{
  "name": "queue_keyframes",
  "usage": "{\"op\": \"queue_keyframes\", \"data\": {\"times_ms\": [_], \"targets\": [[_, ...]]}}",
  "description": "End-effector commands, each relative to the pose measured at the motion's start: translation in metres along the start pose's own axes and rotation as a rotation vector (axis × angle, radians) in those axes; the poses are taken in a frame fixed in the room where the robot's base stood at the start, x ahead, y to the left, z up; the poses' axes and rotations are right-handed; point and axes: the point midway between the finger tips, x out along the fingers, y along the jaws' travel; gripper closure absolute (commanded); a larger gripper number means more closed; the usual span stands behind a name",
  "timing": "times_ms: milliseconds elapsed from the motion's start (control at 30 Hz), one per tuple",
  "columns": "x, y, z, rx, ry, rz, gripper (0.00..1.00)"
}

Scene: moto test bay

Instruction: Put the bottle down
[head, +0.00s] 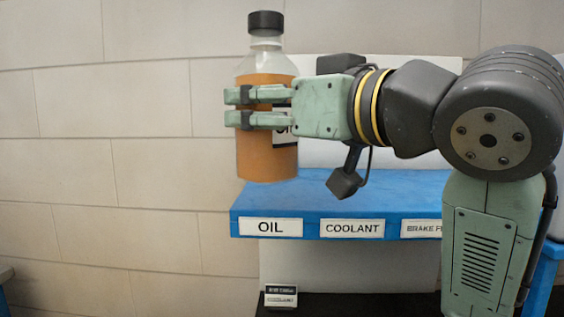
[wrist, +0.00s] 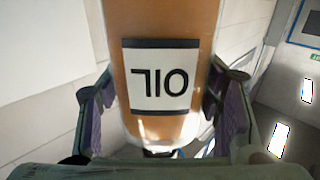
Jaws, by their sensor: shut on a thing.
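The bottle (head: 266,155) is clear with a black cap and holds orange-brown liquid. It is upright in the head view, and its base shows in front of the blue shelf's left end. My gripper (head: 255,107) is shut around the middle of the bottle from the right. In the wrist view the bottle (wrist: 190,28) fills the middle, its OIL label upside down, between the two fingers of my gripper (wrist: 155,105). The blue shelf (head: 310,190) carries labels OIL (head: 270,227), COOLANT (head: 352,228) and a partly hidden BRAKE one. I cannot tell whether the bottle touches the shelf.
A small black and white sign (head: 281,296) stands on a dark surface below the shelf. A pale tiled wall (head: 110,130) is behind. My arm hides the shelf's right part. The visible shelf top near the OIL label looks clear.

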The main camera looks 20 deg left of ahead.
Motion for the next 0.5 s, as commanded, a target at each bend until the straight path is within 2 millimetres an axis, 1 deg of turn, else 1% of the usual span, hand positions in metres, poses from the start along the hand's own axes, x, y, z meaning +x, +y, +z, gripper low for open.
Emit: {"op": "queue_keyframes", "data": {"times_ms": [33,300,500], "targets": [[0.007,0.008,-0.002,0.008,0.000,0.000,0.89],[0.056,0.057,0.003,0.008,-0.001,0.000,0.89],[0.089,0.089,0.008,0.007,0.001,0.001,0.89]]}}
